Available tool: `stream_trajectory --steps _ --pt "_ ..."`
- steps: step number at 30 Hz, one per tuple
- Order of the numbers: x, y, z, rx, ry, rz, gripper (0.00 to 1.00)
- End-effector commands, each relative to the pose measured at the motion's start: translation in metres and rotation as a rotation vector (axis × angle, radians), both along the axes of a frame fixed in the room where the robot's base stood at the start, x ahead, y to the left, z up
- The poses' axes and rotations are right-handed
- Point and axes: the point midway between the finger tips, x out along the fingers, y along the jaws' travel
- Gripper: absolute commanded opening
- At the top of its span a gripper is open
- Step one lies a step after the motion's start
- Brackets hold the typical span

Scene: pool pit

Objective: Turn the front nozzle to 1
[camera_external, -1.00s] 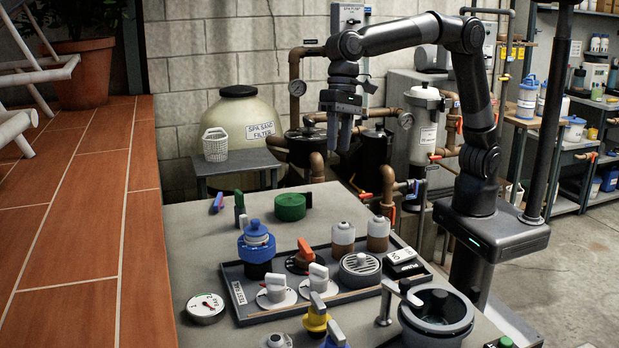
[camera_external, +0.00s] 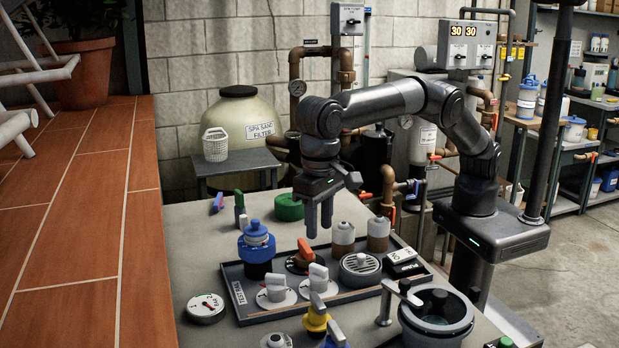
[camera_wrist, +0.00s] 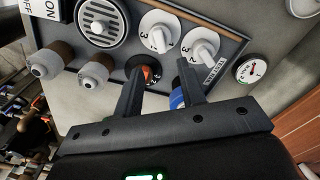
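Two white nozzle knobs with numbered white dials sit side by side in the dark tray (camera_external: 232,300): the left one (camera_external: 273,288) and the right one (camera_external: 318,278). In the wrist view they show as a knob at the right (camera_wrist: 203,48) and one left of it (camera_wrist: 160,32), with digits such as 2 and 3 visible. I cannot tell which one is the front nozzle, or its exact setting. My gripper (camera_external: 318,230) points down, open and empty, above the tray's back side.
The orange knob (camera_external: 304,253), a blue-capped container (camera_external: 257,255), bottles (camera_external: 343,237) and a round grille (camera_external: 360,267) stand near the white knobs. A yellow valve (camera_external: 316,322) is in front. A gauge (camera_external: 206,308) lies left of the tray.

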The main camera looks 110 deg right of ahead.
Motion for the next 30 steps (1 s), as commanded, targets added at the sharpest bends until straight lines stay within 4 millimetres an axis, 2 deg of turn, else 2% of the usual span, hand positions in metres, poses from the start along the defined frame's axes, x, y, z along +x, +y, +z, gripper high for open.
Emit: stream_trajectory --steps 9,15,21,28,30 --pt "-0.001 0.000 -0.059 0.000 0.002 0.000 0.36" --pt "-0.001 0.000 -0.087 0.000 0.001 0.000 0.36" --pt "0.000 0.000 -0.097 0.001 0.000 0.000 0.36" --pt "0.000 0.000 -0.097 0.001 0.000 0.000 0.36" --pt "0.000 0.000 -0.097 0.001 0.000 0.000 0.31"
